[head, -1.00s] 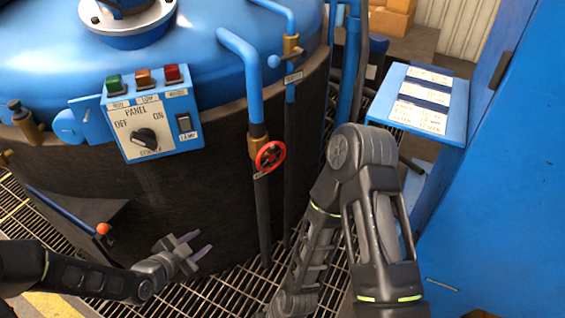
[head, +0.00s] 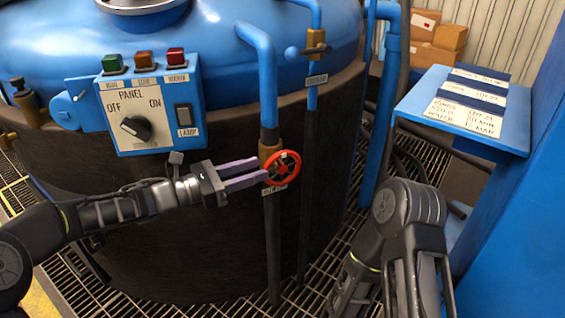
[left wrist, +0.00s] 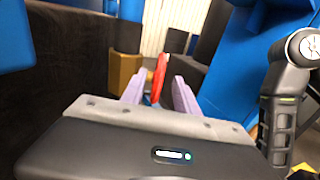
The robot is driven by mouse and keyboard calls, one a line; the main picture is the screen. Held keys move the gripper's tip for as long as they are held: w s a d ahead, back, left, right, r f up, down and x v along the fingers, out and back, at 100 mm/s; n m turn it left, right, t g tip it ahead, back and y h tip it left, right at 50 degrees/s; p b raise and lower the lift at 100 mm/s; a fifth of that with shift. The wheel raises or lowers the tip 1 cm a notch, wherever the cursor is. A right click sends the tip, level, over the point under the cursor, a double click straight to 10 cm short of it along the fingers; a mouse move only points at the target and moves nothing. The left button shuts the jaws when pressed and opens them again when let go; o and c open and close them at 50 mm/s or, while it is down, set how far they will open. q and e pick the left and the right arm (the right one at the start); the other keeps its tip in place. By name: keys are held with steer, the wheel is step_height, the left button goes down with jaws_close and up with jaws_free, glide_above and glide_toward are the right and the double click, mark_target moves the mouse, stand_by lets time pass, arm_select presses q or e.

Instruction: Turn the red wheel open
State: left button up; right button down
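The red wheel (head: 283,168) sits on a brass valve (head: 268,152) on the blue and dark vertical pipe in front of the furnace. My left gripper (head: 262,171) reaches in from the left with its lilac fingertips at the wheel's left edge. In the left wrist view the red wheel (left wrist: 159,77) stands edge-on between the two fingers (left wrist: 158,92), which are apart. I cannot tell whether they touch it. My right arm is at the lower right of the head view; its gripper is out of the picture.
A control panel (head: 150,105) with coloured buttons, a knob and a lamp switch is above my left forearm. A second pipe with a blue-handled valve (head: 315,47) stands right of the wheel. A blue shelf with labels (head: 468,105) is at the right, boxes (head: 437,38) behind.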

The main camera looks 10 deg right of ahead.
arm_select(q)
glide_above(281, 184)
steer(key=shift+w+d, duration=0.2)
steer(key=shift+w, duration=0.25)
jaws_close()
stand_by(0.3)
